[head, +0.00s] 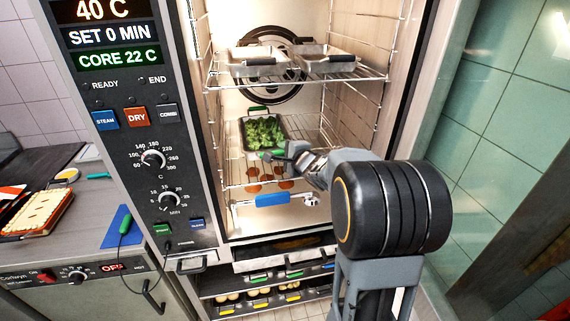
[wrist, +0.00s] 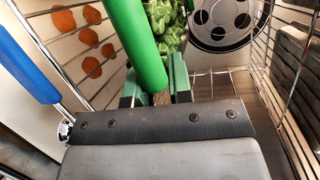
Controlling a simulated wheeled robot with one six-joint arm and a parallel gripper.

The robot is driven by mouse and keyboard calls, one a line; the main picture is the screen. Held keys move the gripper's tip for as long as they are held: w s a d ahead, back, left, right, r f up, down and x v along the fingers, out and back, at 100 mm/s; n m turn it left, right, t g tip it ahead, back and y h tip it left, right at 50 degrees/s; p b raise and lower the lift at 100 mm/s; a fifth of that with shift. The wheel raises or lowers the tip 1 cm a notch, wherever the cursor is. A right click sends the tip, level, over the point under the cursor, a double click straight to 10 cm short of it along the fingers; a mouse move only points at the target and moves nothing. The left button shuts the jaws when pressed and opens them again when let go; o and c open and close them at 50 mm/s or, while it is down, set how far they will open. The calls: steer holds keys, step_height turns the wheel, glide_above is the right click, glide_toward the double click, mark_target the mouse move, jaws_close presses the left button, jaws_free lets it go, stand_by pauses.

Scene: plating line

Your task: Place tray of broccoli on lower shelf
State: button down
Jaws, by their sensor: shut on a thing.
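The tray of broccoli (head: 281,146) is a dark tray with green florets and green handles, inside the open oven. It is over the lower wire shelf (head: 312,140); I cannot tell whether it rests on the wires or is just above them. My gripper (head: 284,154) reaches in from the right and is shut on the tray's near green handle (wrist: 137,45). In the wrist view, the broccoli (wrist: 168,25) shows beyond the handle, and the jaws (wrist: 157,92) are around the handle's lower part. Most of the tray is hidden there.
Two metal trays (head: 256,67) (head: 322,64) stand on the upper shelf (head: 372,77). Below the lower shelf are several orange-brown round pieces (head: 253,172) and a blue handle (head: 272,199). Wire side racks (wrist: 286,125) flank the cavity. The oven's control panel (head: 140,140) is at left.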

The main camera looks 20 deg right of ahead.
steer(key=shift+w+d+f, duration=0.2)
steer(key=shift+w+f, duration=0.4)
steer(key=shift+f, duration=0.1)
steer(key=shift+w+d+f, duration=0.2)
steer(key=shift+w+f, duration=0.4)
steer(key=shift+f, duration=0.05)
steer(key=shift+w+d+f, duration=0.1)
steer(key=shift+w+f, duration=0.05)
steer(key=shift+f, duration=1.6)
steer(key=c, duration=1)
jaws_free()
steer(key=shift+f, duration=0.1)
steer(key=shift+c, duration=0.2)
